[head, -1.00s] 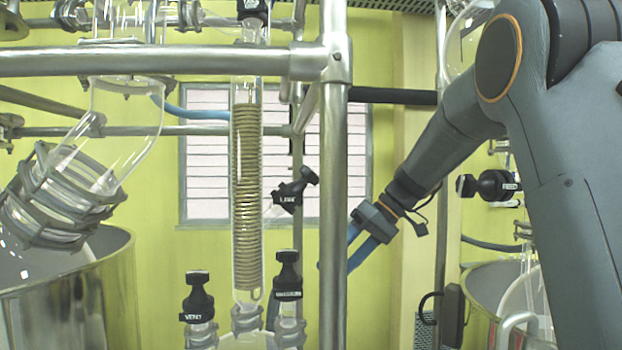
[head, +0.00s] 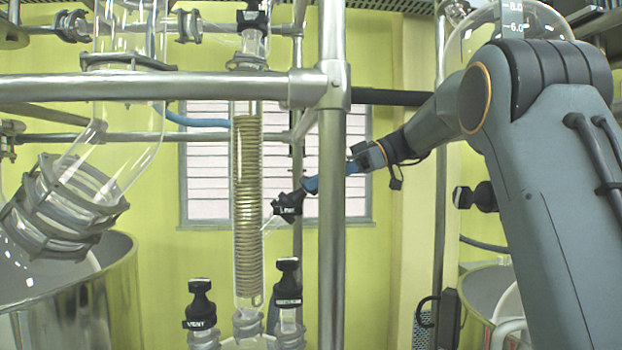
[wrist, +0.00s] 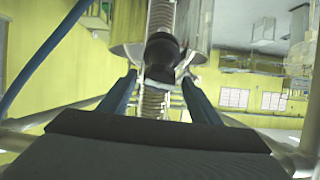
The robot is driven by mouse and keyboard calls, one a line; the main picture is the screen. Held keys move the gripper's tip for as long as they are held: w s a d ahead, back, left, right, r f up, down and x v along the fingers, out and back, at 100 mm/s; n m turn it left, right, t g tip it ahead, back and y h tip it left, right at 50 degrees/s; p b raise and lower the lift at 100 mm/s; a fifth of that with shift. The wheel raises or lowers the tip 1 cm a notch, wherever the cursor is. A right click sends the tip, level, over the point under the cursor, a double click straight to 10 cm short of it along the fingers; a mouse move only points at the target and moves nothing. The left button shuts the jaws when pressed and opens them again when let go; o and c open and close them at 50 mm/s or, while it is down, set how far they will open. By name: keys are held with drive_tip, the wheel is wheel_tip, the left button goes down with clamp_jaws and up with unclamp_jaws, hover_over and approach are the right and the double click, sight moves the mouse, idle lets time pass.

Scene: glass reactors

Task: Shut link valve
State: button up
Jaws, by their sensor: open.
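The link valve (head: 287,204) is a black valve with a white "LINK" label, on a slanted glass side arm to the right of the coil condenser. My gripper (head: 308,186) reaches in from the right, past the vertical steel post, with its blue fingers at the valve's knob. In the wrist view the black knob (wrist: 162,50) lies ahead, between the two open blue fingers (wrist: 160,88). I cannot tell whether the fingers touch it. The post hides part of the gripper in the head view.
The vertical steel post (head: 332,240) and horizontal rail (head: 150,88) stand close to my arm. The glass coil condenser (head: 246,200) is just left of the valve. Two other black valves (head: 200,300) (head: 288,280) stand below. Another black valve (head: 475,196) is at the right.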

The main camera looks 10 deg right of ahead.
drive_tip(key=shift+x, duration=0.9)
drive_tip(key=c, duration=1.1)
drive_tip(key=shift+o, duration=0.2)
drive_tip(key=shift+m, duration=0.4)
drive_tip(key=m+t+b, duration=0.1)
drive_tip(key=m+b, duration=0.2)
drive_tip(key=shift+f+t, duration=0.1)
drive_tip(key=shift+t, duration=0.2)
drive_tip(key=m, duration=0.2)
drive_tip(key=m+t+h+b, duration=0.1)
drive_tip(key=m, duration=0.1)
drive_tip(key=shift+m+t+b, duration=0.3)
drive_tip(key=m+t+h, duration=0.1)
drive_tip(key=m, duration=0.2)
drive_tip(key=shift+m, duration=0.4)
drive_tip(key=shift+m+t+h+p, duration=0.3)
drive_tip(key=shift+m+h+p, duration=0.7)
drive_tip(key=shift+m, duration=1.1)
